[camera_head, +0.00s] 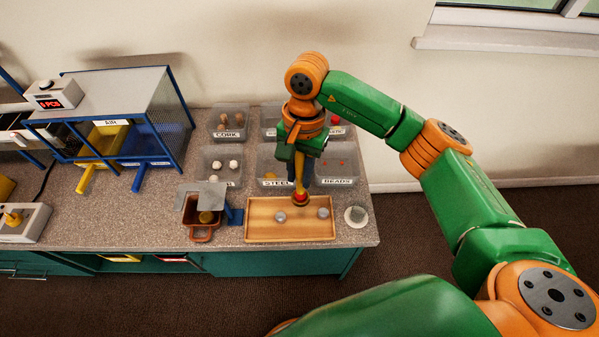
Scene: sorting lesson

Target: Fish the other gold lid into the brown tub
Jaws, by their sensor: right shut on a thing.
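My right gripper (300,153) points down over the back of the wooden tray (260,234). It is shut on a yellow wand (299,175) with a red end (300,197). The red end is low over the tray's back part; I cannot tell whether it touches anything. Two grey round pieces, one left (280,216) and one right (323,213), lie in the tray. The brown tub (203,236) stands left of the tray, with a gold round piece (206,217) showing at it. No other gold piece shows clearly. My left gripper is out of view.
Clear labelled bins, including cork (227,136), steel (276,182) and beads (338,183), stand behind the tray. A grey plate (207,190) overhangs the tub's back. A round piece (356,214) lies right of the tray near the counter edge. A blue-framed case (125,69) stands left.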

